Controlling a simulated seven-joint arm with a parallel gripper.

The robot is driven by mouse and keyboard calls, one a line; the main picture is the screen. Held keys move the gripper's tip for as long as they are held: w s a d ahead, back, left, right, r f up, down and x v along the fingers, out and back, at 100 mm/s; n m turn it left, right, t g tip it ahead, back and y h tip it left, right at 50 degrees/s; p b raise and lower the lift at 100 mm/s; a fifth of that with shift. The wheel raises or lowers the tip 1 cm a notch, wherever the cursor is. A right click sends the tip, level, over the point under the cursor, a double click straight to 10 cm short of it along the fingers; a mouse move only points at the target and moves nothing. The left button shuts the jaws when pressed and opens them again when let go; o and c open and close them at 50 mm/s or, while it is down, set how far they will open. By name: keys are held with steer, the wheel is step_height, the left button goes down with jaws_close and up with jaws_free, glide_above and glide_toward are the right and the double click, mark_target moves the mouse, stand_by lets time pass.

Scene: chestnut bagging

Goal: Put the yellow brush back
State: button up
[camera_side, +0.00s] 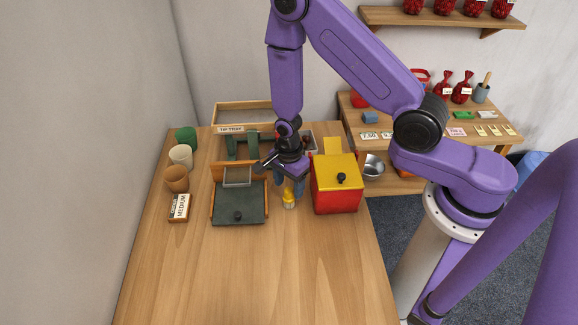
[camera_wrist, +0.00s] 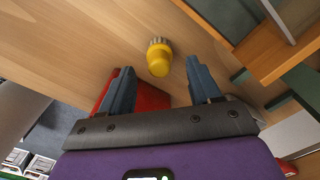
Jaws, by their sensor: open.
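The yellow brush (camera_side: 289,200) is small and stands on the wooden table between the dark green tray and the red box. In the wrist view the brush (camera_wrist: 158,58) shows a round yellow handle and a pale grey bristle end. My gripper (camera_side: 290,187) is low over the table, right at the brush and a little behind it in the side view. In the wrist view my gripper (camera_wrist: 161,70) has its two fingers apart, with the brush between and just beyond the tips. Nothing is held. I cannot tell whether a finger touches the brush.
The red box (camera_side: 336,198) with a yellow lid stands close on the right. The dark green tray (camera_side: 238,215) with wooden sides lies close on the left. Several cups and a MEDIUM sign (camera_side: 180,207) line the left. A wooden tip tray (camera_side: 243,106) is behind. The front table is clear.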

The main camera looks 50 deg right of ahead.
mark_target(288, 190)
steer(key=shift+r, duration=3.4)
steer(key=shift+r, duration=0.1)
steer(key=shift+a+r+n, duration=0.1)
steer(key=shift+r+n, duration=0.15)
steer(key=shift+n, duration=0.15)
steer(key=s+a+r+n, duration=0.2)
steer(key=s+r+n, duration=0.4)
steer(key=r+n, duration=0.6)
steer(key=s+d+r+n, duration=0.2)
steer(key=s+r+n, duration=0.1)
steer(key=s+n, duration=0.5)
steer(key=s+d+r+n, duration=0.2)
steer(key=s+r+n, duration=0.1)
steer(key=s+n, duration=0.5)
steer(key=shift+s+d+r+n, duration=0.15)
steer(key=shift+r+n, duration=0.15)
steer(key=shift+n, duration=0.6)
